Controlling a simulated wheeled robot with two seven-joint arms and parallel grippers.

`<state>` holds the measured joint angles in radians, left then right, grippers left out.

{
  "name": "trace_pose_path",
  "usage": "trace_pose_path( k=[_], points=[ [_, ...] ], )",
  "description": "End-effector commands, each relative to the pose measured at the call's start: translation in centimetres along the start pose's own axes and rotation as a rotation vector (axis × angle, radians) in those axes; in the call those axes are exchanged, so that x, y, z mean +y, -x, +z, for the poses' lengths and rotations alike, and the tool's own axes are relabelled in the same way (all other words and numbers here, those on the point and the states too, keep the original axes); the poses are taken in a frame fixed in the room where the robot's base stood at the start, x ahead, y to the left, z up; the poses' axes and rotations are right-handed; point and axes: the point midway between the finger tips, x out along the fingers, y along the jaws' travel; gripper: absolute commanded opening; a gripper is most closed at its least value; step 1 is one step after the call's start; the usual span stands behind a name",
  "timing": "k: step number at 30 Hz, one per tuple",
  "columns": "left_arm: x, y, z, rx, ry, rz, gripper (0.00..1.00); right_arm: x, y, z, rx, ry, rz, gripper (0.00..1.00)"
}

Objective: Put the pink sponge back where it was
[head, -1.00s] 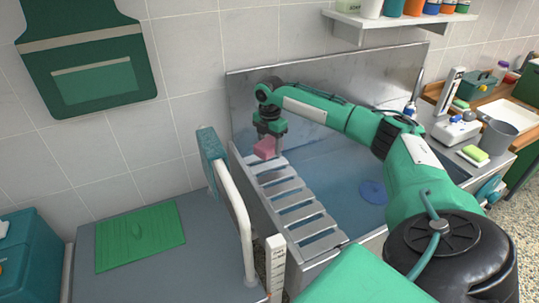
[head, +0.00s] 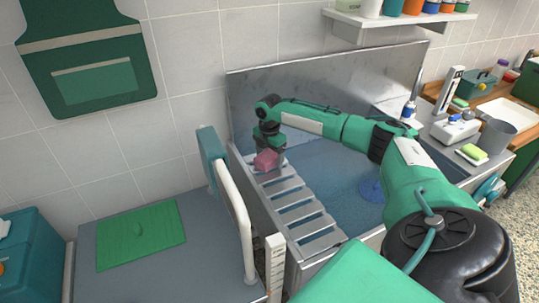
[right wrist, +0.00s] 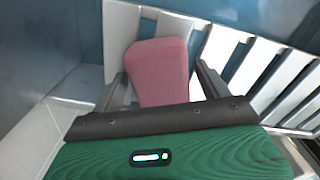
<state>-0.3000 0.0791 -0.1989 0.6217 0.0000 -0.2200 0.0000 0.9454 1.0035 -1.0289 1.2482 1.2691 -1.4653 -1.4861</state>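The pink sponge (head: 266,160) is at the far end of the slatted rack (head: 308,226), beside the sink basin. My right gripper (head: 268,155) points down over the rack with the sponge between its fingers. In the right wrist view the sponge (right wrist: 160,72) stands between the two dark fingertips (right wrist: 161,72). The left fingertip meets its side, and the right one is very close to it. The sponge is low over the slats; whether it touches them I cannot tell. My left gripper is not in view.
The steel sink basin (head: 340,180) lies right of the rack, with a blue disc (head: 371,190) in it. A white rail post with a teal pad (head: 212,155) stands left of the rack. A green mat (head: 140,235) lies on the grey top.

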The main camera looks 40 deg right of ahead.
Motion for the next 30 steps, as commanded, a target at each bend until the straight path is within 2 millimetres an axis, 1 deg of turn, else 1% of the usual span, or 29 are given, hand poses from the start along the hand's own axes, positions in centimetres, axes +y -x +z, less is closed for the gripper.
trace_pose_path(
  k=[8, 11, 14, 21, 25, 30],
  points=[
    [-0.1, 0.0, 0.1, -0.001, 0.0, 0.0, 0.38, 0.0, 0.1, 0.0, 0.0, 0.0, 0.0, 0.77],
    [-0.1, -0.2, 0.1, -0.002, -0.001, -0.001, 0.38, 0.0, 0.6, 0.0, 0.0, -0.001, 0.001, 0.77],
    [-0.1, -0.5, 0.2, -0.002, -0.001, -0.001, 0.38, 0.1, 1.9, 0.0, 0.001, -0.001, 0.003, 0.77],
    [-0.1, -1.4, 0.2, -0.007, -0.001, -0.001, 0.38, 0.1, 7.2, 0.0, 0.0, -0.001, 0.005, 0.77],
    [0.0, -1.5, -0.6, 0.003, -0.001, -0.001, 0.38, 0.1, 9.7, 0.0, 0.0, 0.0, 0.004, 0.77],
    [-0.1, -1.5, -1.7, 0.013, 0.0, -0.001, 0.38, 0.1, 11.7, 0.0, 0.001, 0.0, 0.002, 0.77]
  ],
)
